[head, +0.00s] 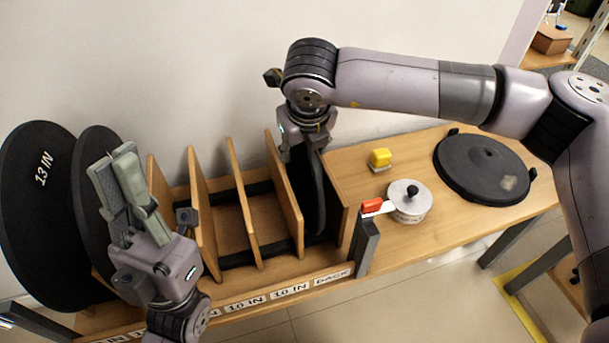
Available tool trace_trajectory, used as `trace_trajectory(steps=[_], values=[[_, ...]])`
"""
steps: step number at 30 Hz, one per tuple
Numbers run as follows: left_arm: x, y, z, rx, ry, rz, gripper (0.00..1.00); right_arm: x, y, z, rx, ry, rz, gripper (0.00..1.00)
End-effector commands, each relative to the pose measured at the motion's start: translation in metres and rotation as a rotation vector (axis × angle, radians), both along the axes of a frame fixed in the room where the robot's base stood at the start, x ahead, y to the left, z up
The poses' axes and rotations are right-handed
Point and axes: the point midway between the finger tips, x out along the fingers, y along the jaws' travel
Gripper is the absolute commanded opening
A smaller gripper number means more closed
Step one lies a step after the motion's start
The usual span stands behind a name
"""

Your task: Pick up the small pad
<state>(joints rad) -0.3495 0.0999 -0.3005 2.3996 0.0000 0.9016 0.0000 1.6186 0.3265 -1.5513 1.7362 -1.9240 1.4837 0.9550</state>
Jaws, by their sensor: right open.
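A dark round pad (318,203) stands on edge in the rack's right-hand slot and looks smaller than the left pads. My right gripper (302,148) points down at its top edge. It is open; whether its fingers touch or straddle the pad is unclear. Two larger black pads stand at the left, one marked "13 IN" (35,215) and one beside it (92,225), partly hidden by my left gripper. My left gripper (112,162) points up in front of that second pad, fingers together, with nothing visible between them.
The wooden rack (197,205) has upright dividers and a labelled front strip, including "10 IN" and "BACK". A wall stands behind.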

Motion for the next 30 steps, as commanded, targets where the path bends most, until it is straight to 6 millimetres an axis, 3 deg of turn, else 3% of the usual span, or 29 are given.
trace_trajectory(steps=[7, 27, 30], values=[[0.0002, -0.0001, -0.0005, 0.0, 0.001, 0.0, 0.0, 0.0013, 0.0003, -0.0015, 0.0, -0.001, 0.0, 0.46], [0.0004, -0.0002, -0.0007, 0.001, 0.003, 0.0, 0.0, 0.0008, 0.0003, -0.0014, 0.001, 0.0, 0.001, 0.01], [0.0004, -0.0002, -0.0007, 0.001, 0.003, 0.0, 0.0, 0.0008, 0.0003, -0.0014, 0.001, 0.0, 0.001, 0.0]])
